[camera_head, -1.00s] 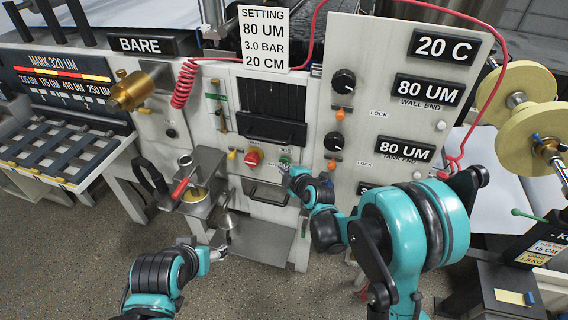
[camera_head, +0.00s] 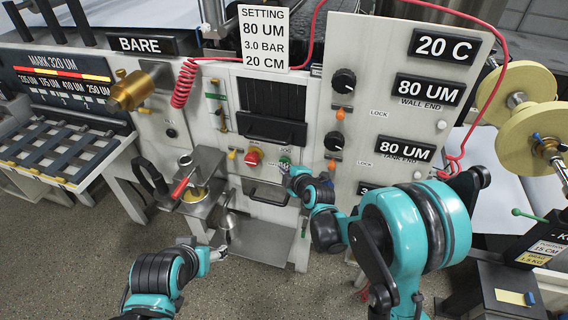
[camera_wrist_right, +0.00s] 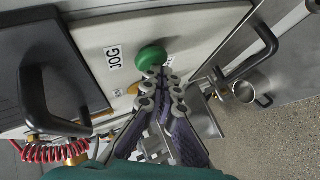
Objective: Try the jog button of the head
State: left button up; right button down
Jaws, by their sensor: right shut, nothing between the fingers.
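The green jog button (camera_wrist_right: 151,58) sits on the white panel beside a label reading JOG (camera_wrist_right: 114,58) in the right wrist view. In the head view the button (camera_head: 284,160) shows small, right of the red knob. My right gripper (camera_wrist_right: 162,76) is shut and empty, its fingertips at the lower edge of the button; I cannot tell if they touch it. In the head view the right gripper (camera_head: 287,172) is just below the button. My left gripper (camera_head: 222,253) is low, in front of the machine near the metal shelf; its jaws are too small to read.
A red knob (camera_head: 253,157) is left of the button. A black handle (camera_head: 265,192) is below, and a metal cup with a red-handled lever (camera_head: 180,188) is at left. A hanging metal can (camera_head: 229,218) is near the left gripper. Red coiled cable (camera_head: 186,82) hangs above.

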jog(key=shift+s+a, duration=0.15)
jog(key=shift+s, duration=0.45)
jog(key=shift+s+a+b, duration=0.1)
jog(key=shift+s+a, duration=0.15)
jog(key=shift+s, duration=0.55)
jog(key=shift+s+a+b, duration=0.15)
jog(key=shift+s+a, duration=0.15)
jog(key=shift+s, duration=0.5)
jog(key=shift+s+a+b, duration=0.1)
jog(key=shift+s+a, duration=0.15)
jog(key=shift+s, duration=0.55)
